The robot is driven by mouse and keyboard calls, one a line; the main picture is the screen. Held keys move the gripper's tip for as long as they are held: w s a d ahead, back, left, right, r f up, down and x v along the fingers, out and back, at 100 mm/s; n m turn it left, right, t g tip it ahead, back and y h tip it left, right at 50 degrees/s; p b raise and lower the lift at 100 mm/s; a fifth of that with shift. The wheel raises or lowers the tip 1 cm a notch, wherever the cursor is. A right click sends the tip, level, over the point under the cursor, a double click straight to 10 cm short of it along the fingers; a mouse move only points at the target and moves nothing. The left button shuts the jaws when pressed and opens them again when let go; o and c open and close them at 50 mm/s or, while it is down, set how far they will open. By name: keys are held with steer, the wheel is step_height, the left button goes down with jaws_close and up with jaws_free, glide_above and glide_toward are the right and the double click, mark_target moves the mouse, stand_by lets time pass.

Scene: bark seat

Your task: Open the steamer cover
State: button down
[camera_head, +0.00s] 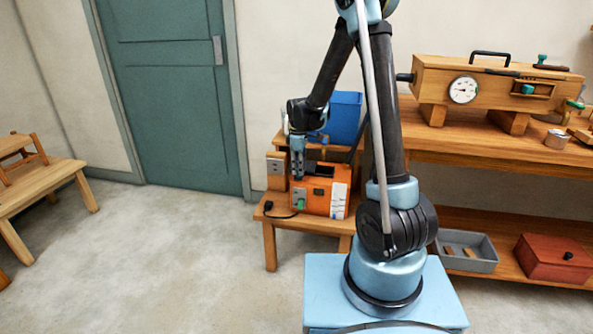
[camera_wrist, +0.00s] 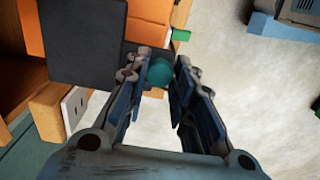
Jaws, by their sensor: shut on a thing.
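An orange box-shaped steamer (camera_head: 311,197) stands on a small wooden table, with a green part low on its front. Part of its orange body (camera_wrist: 148,10) shows at the top of the wrist view. A flat dark plate (camera_wrist: 83,42), which looks like its cover, lies left of my fingers there. My gripper (camera_head: 298,175) is at the left part of the steamer's top. In the wrist view my gripper (camera_wrist: 160,82) has its fingers on both sides of a round teal knob (camera_wrist: 161,71) and is shut on it. The join between knob and plate is hidden.
A blue bin (camera_head: 343,117) stands behind the steamer. A wooden post with a socket (camera_head: 277,168) is close on its left. A bench with a gauged wooden box (camera_head: 440,87) is at the right.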

steer(key=shift+w, duration=0.15)
steer(key=c, duration=1.3)
jaws_free()
steer(key=shift+c, duration=0.2)
step_height(320, 180, up, 12)
